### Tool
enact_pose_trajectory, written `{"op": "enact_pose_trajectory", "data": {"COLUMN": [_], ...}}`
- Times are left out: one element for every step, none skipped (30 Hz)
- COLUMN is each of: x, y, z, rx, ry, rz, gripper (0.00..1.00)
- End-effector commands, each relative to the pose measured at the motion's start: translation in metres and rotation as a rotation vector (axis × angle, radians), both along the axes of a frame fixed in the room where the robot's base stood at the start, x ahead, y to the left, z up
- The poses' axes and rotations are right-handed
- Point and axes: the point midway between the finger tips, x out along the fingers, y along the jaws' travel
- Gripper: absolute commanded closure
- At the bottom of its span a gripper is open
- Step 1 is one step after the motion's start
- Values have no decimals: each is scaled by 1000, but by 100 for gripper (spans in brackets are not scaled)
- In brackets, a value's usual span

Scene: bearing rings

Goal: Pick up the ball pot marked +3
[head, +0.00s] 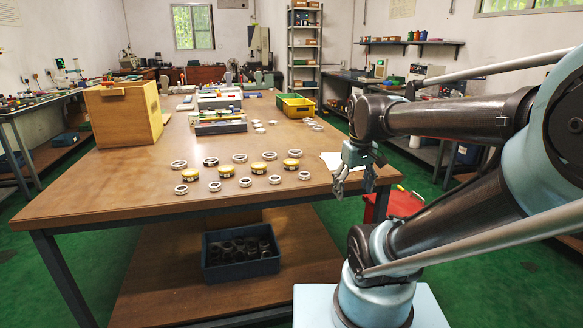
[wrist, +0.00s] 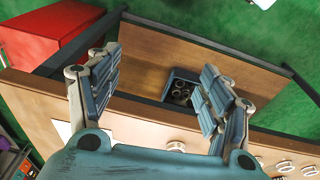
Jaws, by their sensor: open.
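Several round ball pots with yellow tops stand in a row on the wooden table: one at the left (head: 190,174), two in the middle (head: 226,170) (head: 258,168) and one at the right (head: 291,163). Each has a dark label on its side, too small to read, so I cannot tell which is +3. My gripper (head: 354,184) hangs open and empty by the table's front right edge, to the right of the pots and apart from them. The wrist view shows its fingers (wrist: 158,75) spread with nothing between them.
Pale bearing rings (head: 240,157) lie in front of and behind the pots. A wooden box (head: 105,118) and a yellow bin (head: 297,106) stand farther back. A blue crate (head: 215,272) of dark rings sits on the lower shelf. A red cabinet (head: 402,203) stands right of the table.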

Motion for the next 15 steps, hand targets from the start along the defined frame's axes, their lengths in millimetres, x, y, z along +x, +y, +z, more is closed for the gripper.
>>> {"op": "enact_pose_trajectory", "data": {"x": [14, 21, 31, 39, 47, 57, 64, 72, 83, 90, 98, 109, 117, 125, 135], "y": [6, 9, 14, 17, 22, 27, 31, 36, 42, 47, 51, 59, 64, 69, 77], "z": [14, 22, 31, 38, 45, 53, 60, 66, 74, 80, 85, 92, 97, 102, 108], "rx": [-6, -9, -13, -17, -20, -25, -28, -31, -36, -38, -42, -45, -48, -50, -54], "ry": [6, 11, 17, 20, 25, 29, 33, 38, 43, 47, 51, 55, 59, 63, 68], "rz": [49, 80, 122, 153, 184, 226, 256, 288, 330, 361, 392, 434, 465, 496, 538], "gripper": [28, 28, 28, 28, 28, 28, 28, 28, 28, 28, 28, 28, 28, 28, 28]}}
